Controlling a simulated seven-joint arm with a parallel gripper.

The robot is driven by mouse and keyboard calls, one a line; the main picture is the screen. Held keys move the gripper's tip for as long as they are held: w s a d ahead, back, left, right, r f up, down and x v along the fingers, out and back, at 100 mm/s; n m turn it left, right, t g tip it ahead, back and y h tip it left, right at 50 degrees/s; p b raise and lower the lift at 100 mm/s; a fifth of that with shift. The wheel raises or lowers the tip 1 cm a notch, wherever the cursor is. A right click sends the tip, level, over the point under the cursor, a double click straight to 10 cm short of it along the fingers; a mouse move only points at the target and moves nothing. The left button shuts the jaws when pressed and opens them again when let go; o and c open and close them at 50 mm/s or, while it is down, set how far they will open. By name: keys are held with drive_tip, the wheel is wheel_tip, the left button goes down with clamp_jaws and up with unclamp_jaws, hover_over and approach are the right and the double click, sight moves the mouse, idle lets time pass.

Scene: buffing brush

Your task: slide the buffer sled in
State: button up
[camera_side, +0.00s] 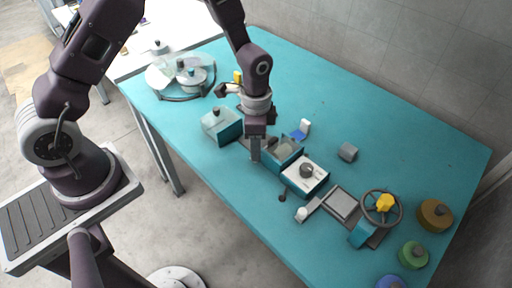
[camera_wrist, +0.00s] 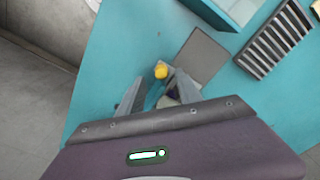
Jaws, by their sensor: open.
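No part is plainly marked as the buffer sled, and I cannot tell for sure which one it is. My gripper (camera_side: 255,152) points down at the left end of a teal open-topped box (camera_side: 283,148) in the side view. In the wrist view my gripper (camera_wrist: 158,95) is open. A small yellow knob (camera_wrist: 161,71) shows just beyond and between its fingers, with a teal piece below it. The palm hides the lower part of that piece, and contact with the fingers is unclear. A flat grey plate (camera_wrist: 203,55) lies beyond the knob.
A white-topped box with a dark knob (camera_side: 306,172) adjoins the teal box. A slatted grey block (camera_wrist: 275,40) is upper right.

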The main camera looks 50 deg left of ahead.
wheel_tip(320, 180, up, 5)
drive_tip(key=shift+r, duration=0.1)
drive_tip(key=s+a+r+n+t, duration=0.1)
drive_tip(key=s+r+n, duration=0.15)
drive_tip(key=r, duration=0.55)
drive_tip(key=s+a+r+n+t, duration=0.15)
drive_tip(key=s+r, duration=0.25)
drive_tip(key=r, duration=0.4)
drive_tip(key=s+a+r+n+t, duration=0.1)
drive_tip(key=s+r+n+t, duration=0.2)
drive_tip(key=s, duration=1.1)
wheel_tip(320, 180, up, 4)
drive_tip(key=shift+s+n, duration=0.25)
drive_tip(key=shift+n, duration=0.75)
drive_tip(key=shift+a, duration=0.1)
